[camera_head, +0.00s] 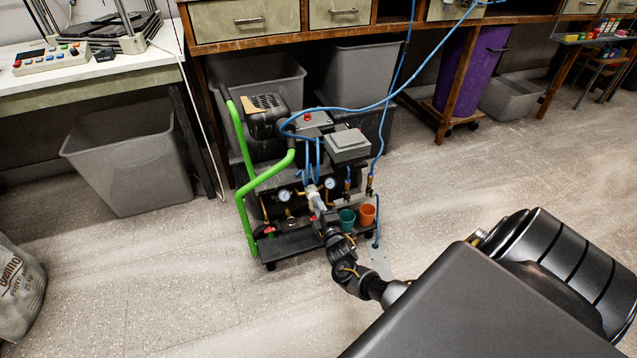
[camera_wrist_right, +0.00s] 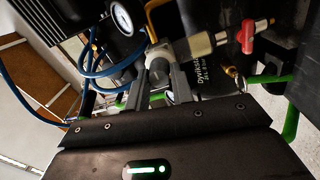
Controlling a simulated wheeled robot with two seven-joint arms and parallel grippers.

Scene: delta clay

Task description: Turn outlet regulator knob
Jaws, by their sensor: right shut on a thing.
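The compressor (camera_head: 285,243) stands on the floor with a green tube frame, a black tank and two round gauges (camera_head: 285,196) (camera_head: 330,183). My right gripper (camera_head: 318,212) reaches its front, between and just below the gauges. In the right wrist view my right gripper (camera_wrist_right: 158,85) has its two grey fingers closed around a small grey knob (camera_wrist_right: 158,66) on the regulator fittings. The fingers hide the knob's sides, so its turn angle cannot be told. A gauge (camera_wrist_right: 122,19) shows at upper left there. My left gripper is not in view.
Blue hoses (camera_head: 375,105) loop over the compressor up to the bench. A red valve handle (camera_wrist_right: 246,36) is at right in the wrist view. Open floor (camera_head: 480,170) lies to the right.

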